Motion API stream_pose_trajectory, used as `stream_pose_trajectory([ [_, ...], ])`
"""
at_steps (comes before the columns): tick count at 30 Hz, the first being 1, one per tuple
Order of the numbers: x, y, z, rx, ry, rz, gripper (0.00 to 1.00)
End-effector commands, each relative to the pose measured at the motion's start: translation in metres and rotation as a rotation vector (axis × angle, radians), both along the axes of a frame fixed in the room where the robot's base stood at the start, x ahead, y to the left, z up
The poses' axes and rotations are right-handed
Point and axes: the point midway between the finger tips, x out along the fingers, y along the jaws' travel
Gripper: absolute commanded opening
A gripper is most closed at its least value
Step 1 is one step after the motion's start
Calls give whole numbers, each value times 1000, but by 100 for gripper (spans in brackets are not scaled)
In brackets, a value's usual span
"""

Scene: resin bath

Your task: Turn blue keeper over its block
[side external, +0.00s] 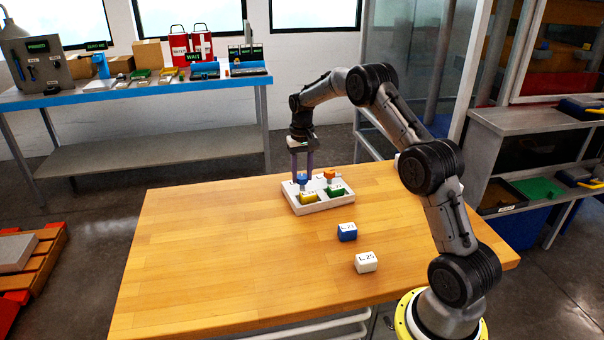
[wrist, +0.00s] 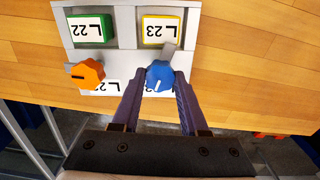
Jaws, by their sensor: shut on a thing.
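The blue keeper (wrist: 160,77) is a round knob on the pale holder (wrist: 124,30), and it also shows in the side view (side external: 302,178). My gripper (side external: 302,174) points down with its purple fingers on either side of the knob, shut on it. From the knob, a grey tab (wrist: 169,53) points up in the wrist view, slightly right, and its tip overlaps the near edge of the yellow block (wrist: 163,30) labelled L 23. That block lies in its pocket and also shows in the side view (side external: 308,198).
An orange keeper (wrist: 87,73) stands left of the blue one, clear of the green block (wrist: 90,29) labelled L 22. A blue block (side external: 347,232) and a white block (side external: 366,262) lie on the wooden table (side external: 230,250). The table's left side is clear.

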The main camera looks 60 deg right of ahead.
Motion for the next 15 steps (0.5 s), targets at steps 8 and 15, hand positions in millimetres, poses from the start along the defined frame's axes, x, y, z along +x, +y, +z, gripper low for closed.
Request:
stream_pose_trajectory([
  [8, 0, 0, 2, -1, -2, 199, 0],
  [15, 0, 0, 2, -2, -2, 301, 0],
])
